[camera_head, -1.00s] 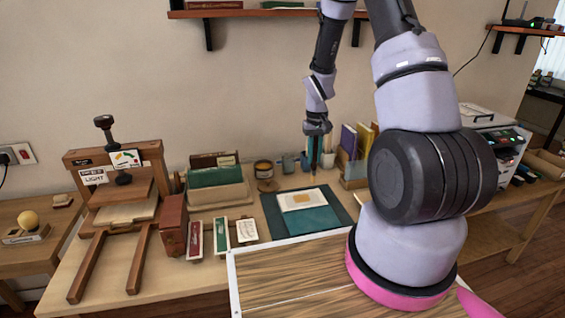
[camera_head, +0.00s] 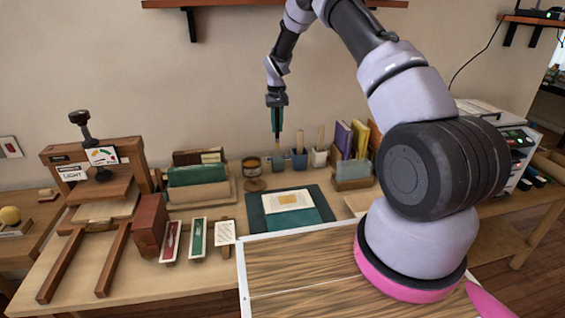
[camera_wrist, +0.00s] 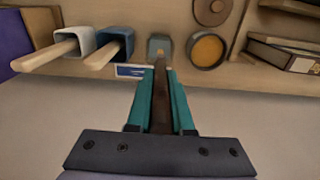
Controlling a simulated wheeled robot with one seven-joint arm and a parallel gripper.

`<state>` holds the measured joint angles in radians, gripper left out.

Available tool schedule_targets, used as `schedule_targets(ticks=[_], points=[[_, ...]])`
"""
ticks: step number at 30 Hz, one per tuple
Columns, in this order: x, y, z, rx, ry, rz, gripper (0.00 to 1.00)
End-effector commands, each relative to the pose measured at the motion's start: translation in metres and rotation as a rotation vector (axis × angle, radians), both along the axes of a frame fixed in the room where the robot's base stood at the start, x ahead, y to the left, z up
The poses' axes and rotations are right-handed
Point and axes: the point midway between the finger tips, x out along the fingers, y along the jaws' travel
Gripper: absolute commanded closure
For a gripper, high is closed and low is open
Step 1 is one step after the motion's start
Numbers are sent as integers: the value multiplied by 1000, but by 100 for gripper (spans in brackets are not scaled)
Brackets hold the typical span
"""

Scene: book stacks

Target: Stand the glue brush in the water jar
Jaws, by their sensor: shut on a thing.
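My gripper (camera_head: 277,104) is shut on the glue brush (camera_head: 277,136), which hangs roughly upright, tip down. In the wrist view the brush's brown shaft (camera_wrist: 161,105) runs between the teal fingers. The grey-green water jar (camera_head: 278,163) stands on the bench almost directly below the brush in the head view. In the wrist view the jar (camera_wrist: 160,44) lies just beyond the brush's end, partly covered by it. In the head view a gap shows between tip and jar. Whether the brush is centred over the opening in depth is hard to tell.
A blue cup (camera_head: 300,160) and a pale cup (camera_head: 319,157), each with a wooden handle in it, stand right of the jar. A round glue pot (camera_head: 252,167) stands to its left. A book rack (camera_head: 354,172) is further right; the wall is close behind.

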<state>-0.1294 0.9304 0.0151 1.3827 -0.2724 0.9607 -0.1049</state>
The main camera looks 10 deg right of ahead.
Motion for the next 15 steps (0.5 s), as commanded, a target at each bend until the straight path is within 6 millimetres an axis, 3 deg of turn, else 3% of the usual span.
schedule_targets(ticks=[6,15], points=[[0,1,-42,0,4,0,100],[0,1,-70,0,4,-1,100]])
